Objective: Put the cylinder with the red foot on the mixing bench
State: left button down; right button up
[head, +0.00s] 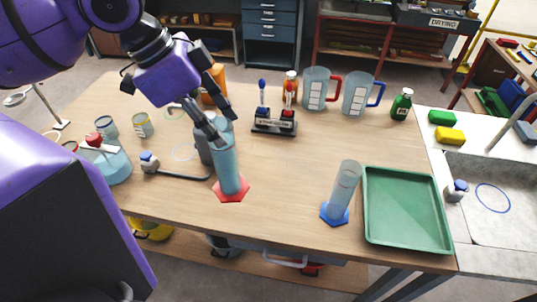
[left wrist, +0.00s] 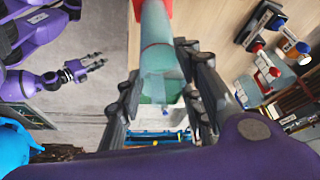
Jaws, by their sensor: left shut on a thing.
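The cylinder with the red foot (head: 228,172) is a tall, clear, bluish measuring cylinder, upright over the wooden bench (head: 290,185). Its red foot (head: 231,191) shows at its lower end; I cannot tell whether it touches the bench top. My left gripper (head: 216,131) is shut around the cylinder's upper part. In the left wrist view the cylinder (left wrist: 155,45) runs between the fingers, its foot at the top edge. My right gripper (left wrist: 92,62) shows in the left wrist view, empty with its fingers apart, away from the bench.
A blue-footed cylinder (head: 343,188) and a green tray (head: 405,212) stand to the right. Jugs (head: 316,90), a small black rack (head: 274,124) and a green bottle (head: 402,104) stand behind. The bench's middle is clear.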

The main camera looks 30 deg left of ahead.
pick_arm(q)
jog(key=shift+w+d, duration=0.1)
jog(key=shift+w, duration=0.25)
jog(key=shift+w+d+f, duration=0.2)
jog(key=shift+w, duration=0.1)
jog(key=w+d+f+b, duration=0.4)
jog(key=w+f, duration=0.6)
jog(key=f, duration=0.1)
jog(key=shift+w+f+b, duration=0.2)
jog(key=shift+f+b, duration=0.2)
pick_arm(e)
jog(key=s+d+f, duration=0.1)
jog(key=s+f, duration=0.2)
jog(key=f, duration=0.2)
jog(key=shift+d+g, duration=0.3)
jog(key=shift+s, duration=0.1)
pick_arm(q)
jog(key=c, duration=1.2)
grip_release()
jog(key=shift+f, duration=0.15)
